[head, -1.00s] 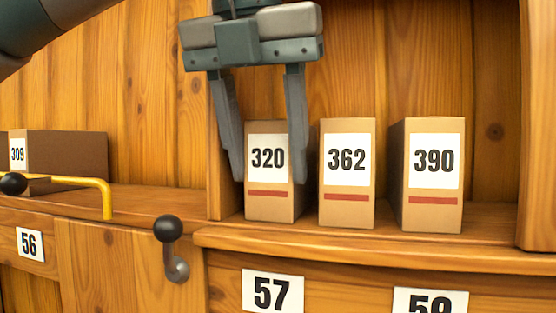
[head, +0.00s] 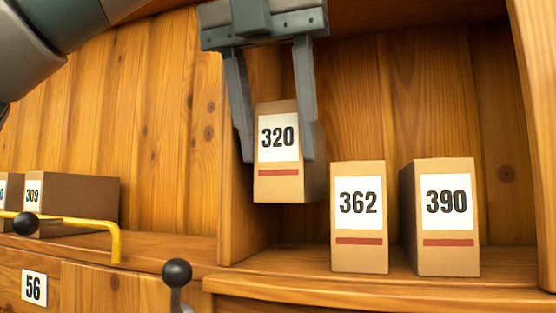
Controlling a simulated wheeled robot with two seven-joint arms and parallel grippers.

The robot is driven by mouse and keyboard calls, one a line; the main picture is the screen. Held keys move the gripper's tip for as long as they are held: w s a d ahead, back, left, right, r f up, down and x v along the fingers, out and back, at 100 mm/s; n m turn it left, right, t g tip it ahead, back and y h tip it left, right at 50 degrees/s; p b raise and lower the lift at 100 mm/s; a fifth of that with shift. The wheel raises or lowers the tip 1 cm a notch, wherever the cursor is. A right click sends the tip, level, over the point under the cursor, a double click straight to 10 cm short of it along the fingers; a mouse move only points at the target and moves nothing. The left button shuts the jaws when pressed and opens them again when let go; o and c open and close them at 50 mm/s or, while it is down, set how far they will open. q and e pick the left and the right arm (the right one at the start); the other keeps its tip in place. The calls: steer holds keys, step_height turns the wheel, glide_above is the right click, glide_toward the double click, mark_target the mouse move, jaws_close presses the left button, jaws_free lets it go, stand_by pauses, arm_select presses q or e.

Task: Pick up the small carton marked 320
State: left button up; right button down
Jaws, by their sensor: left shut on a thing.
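The small carton marked 320 (head: 278,182) is brown with a white label and a red stripe. It hangs clear above the shelf, upright or nearly so, at the left side of the cubby. My left gripper (head: 276,158) comes down from above with one finger on each side of the carton and is shut on it. The carton's lower part shows below the fingertips. My right gripper is not in view.
Cartons marked 362 (head: 358,258) and 390 (head: 447,260) stand on the shelf (head: 300,262) to the right. The cubby's left wall is close to the held carton. At left are a carton marked 309 (head: 80,203), a yellow rail (head: 116,243) and a black knob (head: 177,272).

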arm_select(q)
steer(key=s+a+b, duration=0.2)
steer(key=s, duration=0.7)
steer(key=s+a+b, duration=0.2)
steer(key=s+a, duration=0.1)
steer(key=s, duration=0.6)
steer(key=shift+s+a, duration=0.25)
steer(key=shift+a, duration=0.1)
steer(key=shift+f, duration=0.1)
